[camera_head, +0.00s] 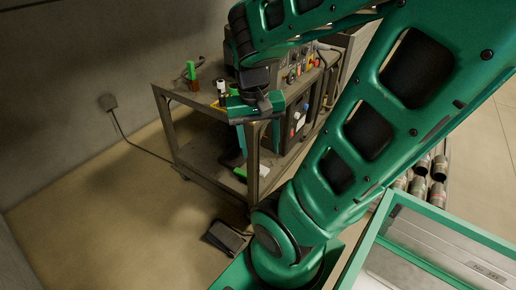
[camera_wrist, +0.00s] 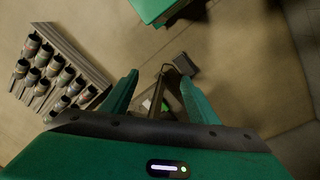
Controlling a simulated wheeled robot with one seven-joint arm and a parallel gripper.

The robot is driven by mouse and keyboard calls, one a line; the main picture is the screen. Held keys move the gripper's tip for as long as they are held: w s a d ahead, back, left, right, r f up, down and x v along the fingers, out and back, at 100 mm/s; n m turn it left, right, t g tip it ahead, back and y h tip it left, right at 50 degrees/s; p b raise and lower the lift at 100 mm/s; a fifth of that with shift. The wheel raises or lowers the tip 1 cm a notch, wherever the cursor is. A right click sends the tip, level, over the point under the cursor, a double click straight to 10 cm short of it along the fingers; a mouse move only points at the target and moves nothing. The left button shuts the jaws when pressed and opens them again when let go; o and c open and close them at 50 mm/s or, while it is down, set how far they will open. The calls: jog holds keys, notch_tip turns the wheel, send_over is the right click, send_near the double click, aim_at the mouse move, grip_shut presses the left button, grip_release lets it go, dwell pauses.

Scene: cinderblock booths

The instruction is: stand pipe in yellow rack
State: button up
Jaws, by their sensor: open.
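My gripper (camera_head: 255,108) is over the near edge of a grey metal cart (camera_head: 187,101) in the head view. In the wrist view its two green fingers stand wide apart, so my gripper (camera_wrist: 160,98) is open, with nothing held between them. A small yellow piece (camera_head: 216,103) shows at the cart's top beside my gripper, partly hidden; I cannot tell whether it is the yellow rack. I cannot make out the pipe for certain. A green-topped brown bottle-like item (camera_head: 193,77) and a white-and-black cylinder (camera_head: 221,91) stand on the cart top.
A machine with coloured buttons (camera_head: 300,69) stands on the cart, partly behind my arm. A foot pedal (camera_head: 225,237) lies on the floor, also in the wrist view (camera_wrist: 185,64). A rack with several dark-capped cylinders (camera_wrist: 75,55) is at left there. Open floor (camera_head: 90,225) lies left.

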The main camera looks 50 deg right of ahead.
jog(key=s+a+r+n, duration=0.1)
jog(key=s+a+r+n+y, duration=0.1)
jog(key=shift+s+a+n, duration=0.3)
jog(key=shift+s+a, duration=0.1)
dwell(1.1)
